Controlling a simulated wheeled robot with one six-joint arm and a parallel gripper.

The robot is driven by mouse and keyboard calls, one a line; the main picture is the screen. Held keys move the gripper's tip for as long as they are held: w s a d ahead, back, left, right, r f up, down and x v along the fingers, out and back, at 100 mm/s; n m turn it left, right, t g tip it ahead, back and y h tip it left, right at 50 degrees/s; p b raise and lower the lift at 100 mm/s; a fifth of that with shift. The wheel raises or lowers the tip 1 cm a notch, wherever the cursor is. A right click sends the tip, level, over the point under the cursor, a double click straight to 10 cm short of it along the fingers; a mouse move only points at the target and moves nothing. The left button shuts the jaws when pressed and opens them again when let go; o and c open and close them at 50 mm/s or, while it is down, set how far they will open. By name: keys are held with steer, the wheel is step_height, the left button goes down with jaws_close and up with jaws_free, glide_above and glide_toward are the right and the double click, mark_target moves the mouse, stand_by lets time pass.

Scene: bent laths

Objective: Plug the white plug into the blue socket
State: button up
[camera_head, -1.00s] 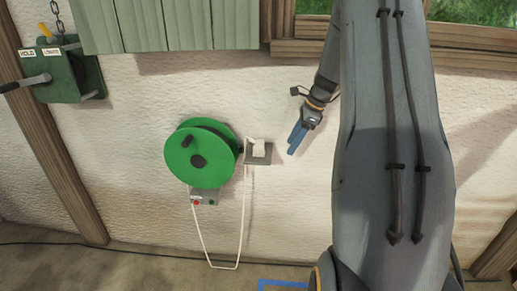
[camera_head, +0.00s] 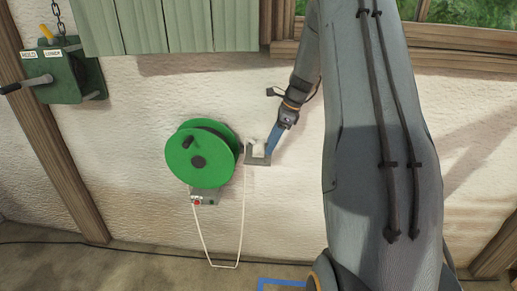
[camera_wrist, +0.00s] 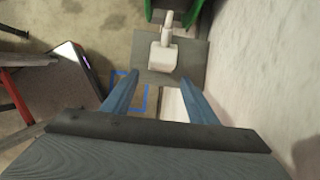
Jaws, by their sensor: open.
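The white plug (camera_head: 258,148) sits on a small grey shelf (camera_head: 261,161) on the wall, right of the green reel. A white cord hangs below the shelf in a loop. My gripper (camera_head: 270,153) is at the shelf's right side, its blue fingers close to the plug. In the wrist view the plug (camera_wrist: 163,56) lies just beyond the open fingertips (camera_wrist: 159,78), roughly in line with the gap between them. Nothing is between the fingers. I see no blue socket in either view.
The green reel (camera_head: 196,155) stands close left of the shelf, with a small button box (camera_head: 205,197) below it. A green winch (camera_head: 68,72) hangs at upper left. A blue outline (camera_head: 282,283) marks the floor. The wall right of my gripper is clear.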

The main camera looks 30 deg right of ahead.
mark_target(259, 142)
steer(key=a, duration=0.1)
steer(key=w+a, duration=0.1)
steer(key=w+a+p, duration=0.1)
steer(key=a, duration=0.1)
steer(key=shift+w+f, duration=0.15)
steer(key=shift+w, duration=0.1)
steer(key=shift+w+f, duration=0.1)
steer(key=shift+f, duration=0.25)
steer(key=shift+c, duration=0.3)
steer(key=c, duration=1)
